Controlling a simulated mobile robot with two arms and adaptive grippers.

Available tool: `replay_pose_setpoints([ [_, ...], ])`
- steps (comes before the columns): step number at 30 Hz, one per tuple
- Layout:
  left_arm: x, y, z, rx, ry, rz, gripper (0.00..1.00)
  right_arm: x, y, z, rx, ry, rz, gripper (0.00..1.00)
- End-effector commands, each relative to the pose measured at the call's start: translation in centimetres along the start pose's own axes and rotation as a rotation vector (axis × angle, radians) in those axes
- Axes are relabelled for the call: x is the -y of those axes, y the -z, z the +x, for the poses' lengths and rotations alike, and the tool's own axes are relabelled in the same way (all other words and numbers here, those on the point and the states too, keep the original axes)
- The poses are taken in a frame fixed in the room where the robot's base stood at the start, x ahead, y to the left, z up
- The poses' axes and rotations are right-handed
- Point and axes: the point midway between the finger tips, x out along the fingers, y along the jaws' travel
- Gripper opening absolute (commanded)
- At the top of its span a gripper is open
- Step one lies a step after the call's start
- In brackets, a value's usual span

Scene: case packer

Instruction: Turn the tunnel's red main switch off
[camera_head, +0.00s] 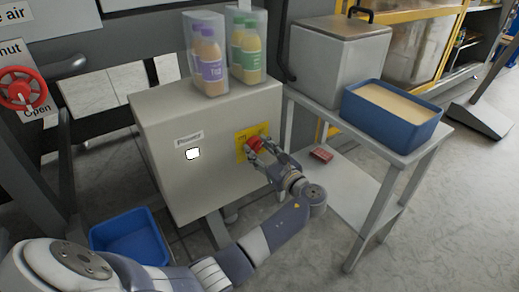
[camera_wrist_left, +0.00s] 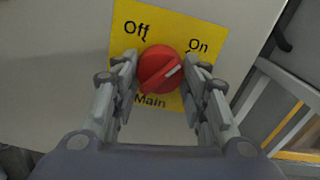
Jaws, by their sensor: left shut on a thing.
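The red main switch (camera_head: 254,144) sits on a yellow plate (camera_head: 241,152) on the front of a grey cabinet (camera_head: 209,175). In the left wrist view the switch (camera_wrist_left: 160,68) is a round red knob on the yellow plate (camera_wrist_left: 178,27), marked "Off" at upper left, "On" at upper right and "Main" below. The knob's white mark points to the upper right, toward "On". My left gripper (camera_head: 263,151) is shut on the knob, with one finger on each side of it in the wrist view (camera_wrist_left: 160,75). My right gripper is not in view.
Bagged bottles (camera_head: 208,55) stand on the cabinet top. To the right is a table (camera_head: 425,150) with a blue bin (camera_head: 428,131) and a grey box (camera_head: 330,62). A red wheel valve (camera_head: 20,88) is at far left. A blue crate (camera_head: 130,240) lies below.

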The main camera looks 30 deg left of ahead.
Motion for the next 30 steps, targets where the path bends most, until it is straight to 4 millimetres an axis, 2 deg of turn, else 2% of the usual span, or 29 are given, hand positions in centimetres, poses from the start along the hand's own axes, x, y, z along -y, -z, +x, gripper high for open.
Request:
replay_pose_setpoints([
  [6, 0.0, 0.1, -0.1, -0.002, -0.001, -0.196, 0.17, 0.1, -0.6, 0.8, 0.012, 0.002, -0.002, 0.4],
  [12, 0.1, 0.2, 0.0, -0.002, 0.0, -0.388, 0.17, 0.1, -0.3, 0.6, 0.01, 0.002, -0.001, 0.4],
  [15, 0.1, 0.2, 0.0, -0.001, -0.001, -0.483, 0.17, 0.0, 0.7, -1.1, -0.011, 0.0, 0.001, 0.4],
  [23, 0.1, 0.3, -0.1, -0.002, -0.001, -0.731, 0.17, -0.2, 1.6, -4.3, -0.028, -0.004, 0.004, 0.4],
  [30, 0.1, 0.3, 0.0, -0.001, -0.001, -0.958, 0.17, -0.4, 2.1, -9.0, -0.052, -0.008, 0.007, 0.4],
])
